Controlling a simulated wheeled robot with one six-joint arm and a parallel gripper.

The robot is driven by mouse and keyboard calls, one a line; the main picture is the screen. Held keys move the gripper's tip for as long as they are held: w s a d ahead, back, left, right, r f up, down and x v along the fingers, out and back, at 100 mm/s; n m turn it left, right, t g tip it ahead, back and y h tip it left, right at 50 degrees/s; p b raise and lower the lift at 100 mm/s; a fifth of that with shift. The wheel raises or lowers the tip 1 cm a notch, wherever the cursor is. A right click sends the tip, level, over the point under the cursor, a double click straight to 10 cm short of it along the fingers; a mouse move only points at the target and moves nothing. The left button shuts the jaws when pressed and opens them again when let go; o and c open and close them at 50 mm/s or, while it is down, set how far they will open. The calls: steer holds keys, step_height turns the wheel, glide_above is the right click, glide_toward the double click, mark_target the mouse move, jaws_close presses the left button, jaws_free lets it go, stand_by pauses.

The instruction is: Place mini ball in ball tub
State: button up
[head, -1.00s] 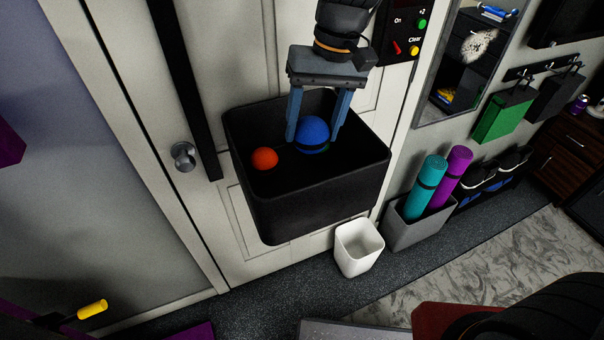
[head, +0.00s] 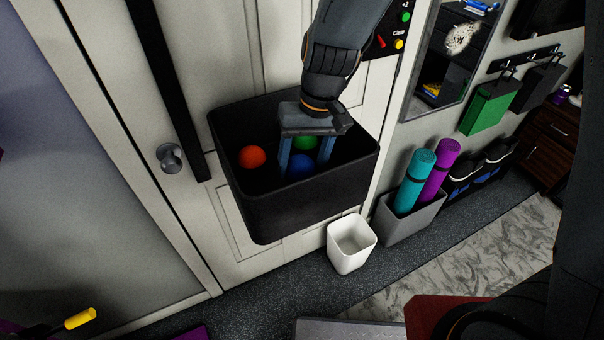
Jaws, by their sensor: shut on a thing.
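The ball tub (head: 305,208) is a deep black bin against the light door in the head view. My gripper (head: 304,168) reaches down inside it with its fingers pointing down. The fingers are shut on a blue mini ball (head: 301,165), partly hidden by the gripper. An orange-red ball (head: 253,157) lies in the tub to the left of the gripper. A green ball (head: 305,142) shows in the tub behind the fingers. Whether the blue ball touches the tub floor is hard to tell.
A small white bin (head: 351,243) stands on the floor below the tub. To its right is a grey bin (head: 410,220) with a teal roll (head: 415,180) and a purple roll (head: 440,168). A door knob (head: 170,157) is left of the tub.

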mark_target(302, 176)
steer(key=shift+f+p, duration=0.45)
steer(key=shift+f, duration=1.55)
steer(key=shift+f, duration=0.15)
steer(key=o, duration=1)
steer(key=shift+o, duration=0.2)
steer(key=r+b, duration=0.1)
steer(key=r, duration=0.3)
steer(key=d+r+b, duration=0.1)
steer(key=r, duration=0.3)
steer(key=d+r+b, duration=0.1)
steer(key=r, duration=0.3)
steer(key=shift+w+r, duration=0.1)
steer(key=shift+w, duration=0.3)
